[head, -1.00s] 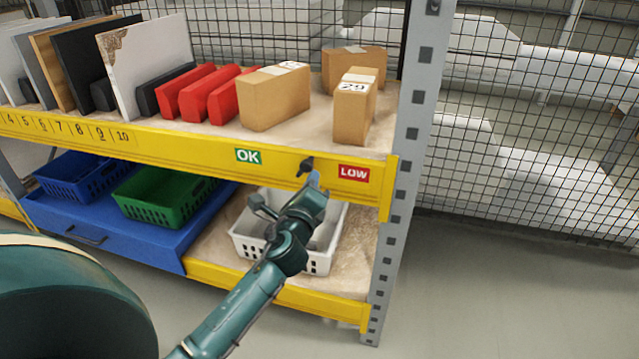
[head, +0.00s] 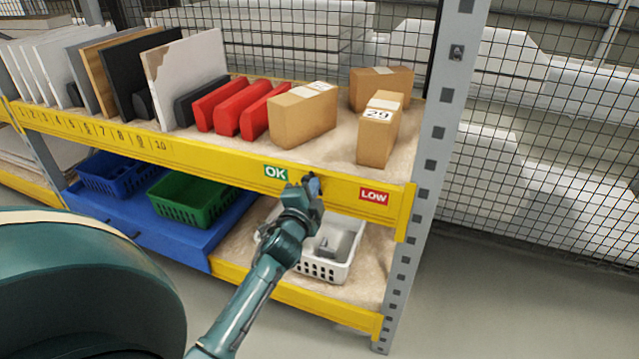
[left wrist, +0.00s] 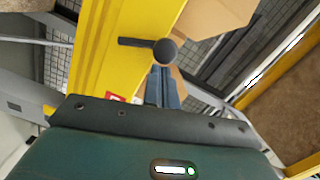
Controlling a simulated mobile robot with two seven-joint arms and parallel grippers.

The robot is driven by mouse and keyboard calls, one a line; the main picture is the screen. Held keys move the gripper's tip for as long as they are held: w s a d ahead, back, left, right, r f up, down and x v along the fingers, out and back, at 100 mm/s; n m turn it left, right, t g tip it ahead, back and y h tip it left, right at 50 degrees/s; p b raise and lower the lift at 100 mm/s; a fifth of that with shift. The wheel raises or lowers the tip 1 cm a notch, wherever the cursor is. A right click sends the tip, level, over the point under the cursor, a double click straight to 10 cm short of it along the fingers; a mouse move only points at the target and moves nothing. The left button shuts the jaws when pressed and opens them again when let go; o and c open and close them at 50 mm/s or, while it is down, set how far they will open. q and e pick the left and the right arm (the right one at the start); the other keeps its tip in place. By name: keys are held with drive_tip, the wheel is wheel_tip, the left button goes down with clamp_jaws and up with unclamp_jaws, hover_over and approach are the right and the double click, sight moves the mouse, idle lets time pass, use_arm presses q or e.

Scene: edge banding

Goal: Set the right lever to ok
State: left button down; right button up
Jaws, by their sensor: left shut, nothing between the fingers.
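The lever shows in the left wrist view as a dark round knob (left wrist: 165,51) with a short dark arm on the yellow beam. In the head view my left gripper (head: 313,184) is in front of the beam, between the green OK label (head: 276,173) and the red LOW label (head: 374,197), nearer OK. It hides most or all of the lever there. The left gripper is shut and empty. In the left wrist view its fingertips (left wrist: 163,74) are right at the knob; I cannot tell whether they touch. My right gripper is not in view.
The yellow beam (head: 225,168) edges a shelf with cardboard boxes (head: 303,115), red blocks (head: 228,118) and upright panels. Below are a white basket (head: 325,267), a green crate (head: 190,203) and a blue crate (head: 112,172). A grey post (head: 432,150) stands at right.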

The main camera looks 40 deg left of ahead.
use_arm(q)
drive_tip(key=n, duration=0.1)
drive_tip(key=a+n+p, duration=0.2)
drive_tip(key=shift+s+f+n, duration=0.1)
drive_tip(key=shift+s+n, duration=0.15)
drive_tip(key=shift+n, duration=0.05)
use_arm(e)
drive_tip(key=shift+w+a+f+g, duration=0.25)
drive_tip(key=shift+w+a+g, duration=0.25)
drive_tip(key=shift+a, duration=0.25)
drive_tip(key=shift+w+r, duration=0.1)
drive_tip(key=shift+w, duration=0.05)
use_arm(q)
drive_tip(key=shift+p, duration=0.3)
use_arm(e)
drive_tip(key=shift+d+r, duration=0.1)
